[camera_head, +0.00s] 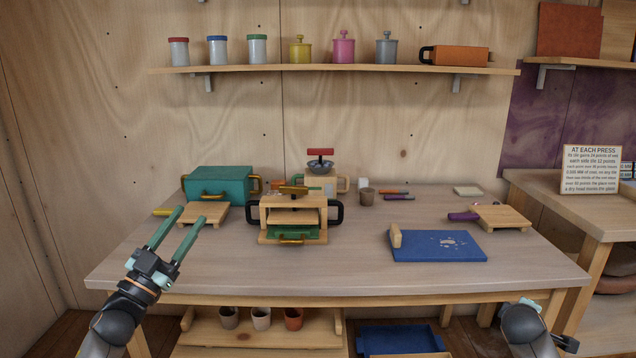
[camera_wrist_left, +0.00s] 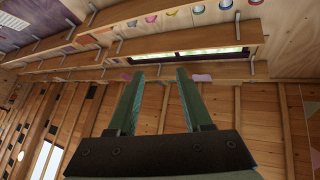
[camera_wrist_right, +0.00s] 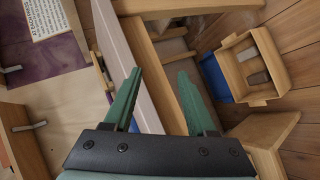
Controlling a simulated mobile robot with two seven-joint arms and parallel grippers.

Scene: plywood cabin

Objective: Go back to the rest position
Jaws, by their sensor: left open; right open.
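My left gripper (camera_head: 189,216) is open and empty. In the right wrist view the right gripper (camera_wrist_right: 160,76) is open and empty.
A teal box (camera_head: 222,184), a wooden press (camera_head: 292,217) with a green drawer and a blue mat (camera_head: 440,246) stand on the table. Jars and pots line the wall shelf (camera_head: 330,70). A side bench (camera_head: 580,205) is at the right. The table's front strip is clear.

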